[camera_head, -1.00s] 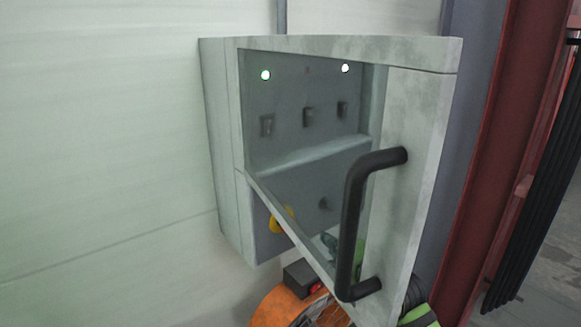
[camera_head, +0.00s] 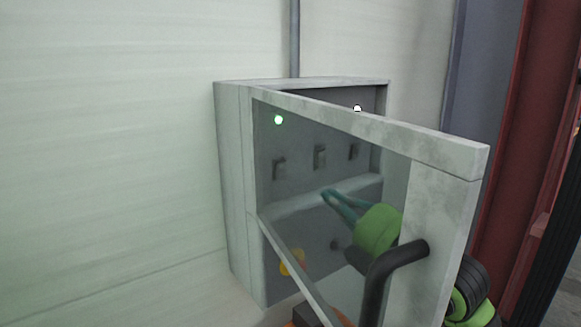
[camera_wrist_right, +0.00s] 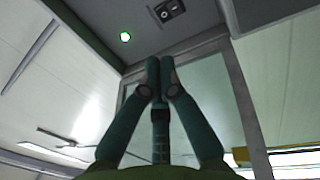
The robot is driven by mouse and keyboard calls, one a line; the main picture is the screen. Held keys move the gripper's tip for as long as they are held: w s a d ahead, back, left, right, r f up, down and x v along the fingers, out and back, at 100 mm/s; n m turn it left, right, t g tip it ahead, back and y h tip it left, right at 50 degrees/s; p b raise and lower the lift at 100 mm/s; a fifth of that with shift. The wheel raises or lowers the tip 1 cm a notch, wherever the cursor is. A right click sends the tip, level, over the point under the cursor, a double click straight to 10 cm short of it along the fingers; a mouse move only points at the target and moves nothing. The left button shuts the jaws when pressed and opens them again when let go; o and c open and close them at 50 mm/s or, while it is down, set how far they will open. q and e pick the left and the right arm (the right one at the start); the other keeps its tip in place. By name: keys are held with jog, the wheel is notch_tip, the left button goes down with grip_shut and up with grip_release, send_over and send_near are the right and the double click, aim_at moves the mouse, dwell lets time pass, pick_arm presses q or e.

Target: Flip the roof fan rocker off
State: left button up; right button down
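The grey wall box (camera_head: 232,190) has its windowed door (camera_head: 445,225) swung open toward me. Inside, on the upper panel, are three small dark rockers: left (camera_head: 279,168), middle (camera_head: 319,157) and right (camera_head: 353,151). I cannot read any label, so which one is the roof fan rocker is unclear. My right gripper (camera_head: 327,194) shows through the door's window, below the middle rocker and apart from it. In the right wrist view, its teal fingertips (camera_wrist_right: 161,64) meet with nothing between them; a black rocker (camera_wrist_right: 169,11) lies beyond them. My left gripper is out of view.
A lit green lamp (camera_head: 278,119) is above the left rocker; another bright lamp (camera_head: 357,108) is above the right one. A yellow knob (camera_head: 290,263) is on the lower panel. The black door handle (camera_head: 385,275) juts toward me. Pale wall lies clear at left.

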jog(key=shift+p+x, duration=3.3)
jog(key=shift+x, duration=3.3)
